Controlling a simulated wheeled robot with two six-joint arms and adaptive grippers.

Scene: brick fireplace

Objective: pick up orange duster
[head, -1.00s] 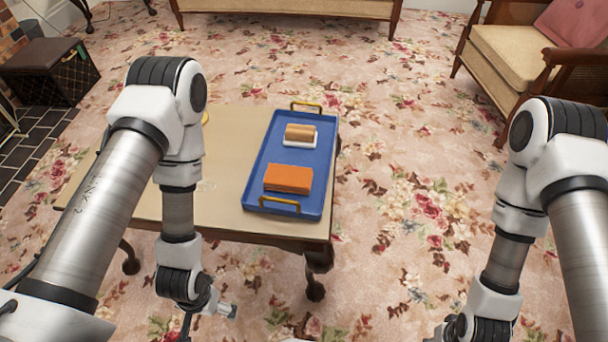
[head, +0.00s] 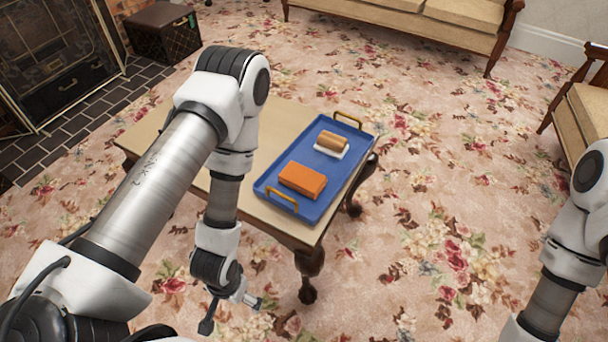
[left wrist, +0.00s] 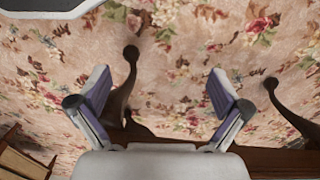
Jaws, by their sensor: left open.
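The orange duster (head: 302,180) is a block lying in the near half of a blue tray (head: 268,187). The tray sits on the right end of a low wooden table (head: 262,218). My left gripper (head: 238,301) hangs in front of the table's near edge, apart from the tray and duster. In the left wrist view its two fingers (left wrist: 160,90) are spread and empty, with carpet and table legs behind them. The duster does not show there. My right arm shows at the right edge, but its gripper is outside the frames.
A brown roller-like object on a white base (head: 331,143) lies behind the duster in the tray. The tray has yellow handles (head: 283,199). A fireplace screen (head: 62,55) and dark box (head: 163,32) stand back left. A sofa (head: 410,22) is behind. Open carpet lies right.

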